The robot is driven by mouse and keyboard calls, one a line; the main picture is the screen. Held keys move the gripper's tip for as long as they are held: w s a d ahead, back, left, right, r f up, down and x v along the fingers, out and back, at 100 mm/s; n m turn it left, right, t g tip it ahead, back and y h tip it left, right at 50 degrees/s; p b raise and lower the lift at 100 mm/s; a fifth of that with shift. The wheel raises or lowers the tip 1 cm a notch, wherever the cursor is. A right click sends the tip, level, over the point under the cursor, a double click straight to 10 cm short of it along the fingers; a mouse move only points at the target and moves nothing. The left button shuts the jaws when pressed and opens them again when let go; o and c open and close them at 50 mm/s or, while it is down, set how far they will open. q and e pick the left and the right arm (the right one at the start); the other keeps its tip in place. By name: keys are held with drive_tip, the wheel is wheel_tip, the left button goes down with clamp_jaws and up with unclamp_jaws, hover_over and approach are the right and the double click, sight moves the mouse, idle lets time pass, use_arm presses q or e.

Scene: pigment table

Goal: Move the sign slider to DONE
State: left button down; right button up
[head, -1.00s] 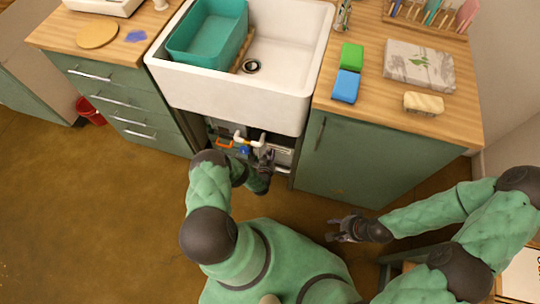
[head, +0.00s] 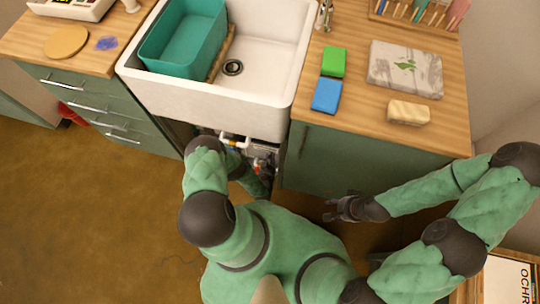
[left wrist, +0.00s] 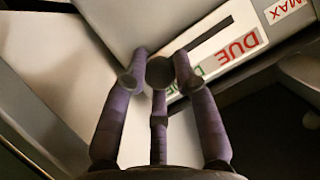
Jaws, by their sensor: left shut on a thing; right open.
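The sign (left wrist: 238,46) shows in the left wrist view on a pale panel, with a red DUE label and a green label partly covered by a finger. A dark straight slot (left wrist: 212,40) runs beside the labels. In the head view my left forearm reaches under the sink, and the sign cannot be made out there. My right gripper (head: 340,209) is open and empty, over the floor before the right cabinet.
The white sink (head: 205,103) with a teal basin (head: 185,40) overhangs my left arm. Cabinets stand close on both sides. Green (head: 333,62) and blue (head: 326,95) blocks lie on the right counter.

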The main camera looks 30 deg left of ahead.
use_arm(q)
drive_tip(key=shift+w+d+r, duration=0.2)
drive_tip(key=c, duration=1.2)
unclamp_jaws()
drive_tip(key=shift+c, duration=0.2)
drive_tip(key=shift+s, duration=0.1)
drive_tip(key=v, duration=1.2)
drive_tip(key=shift+f, duration=0.1)
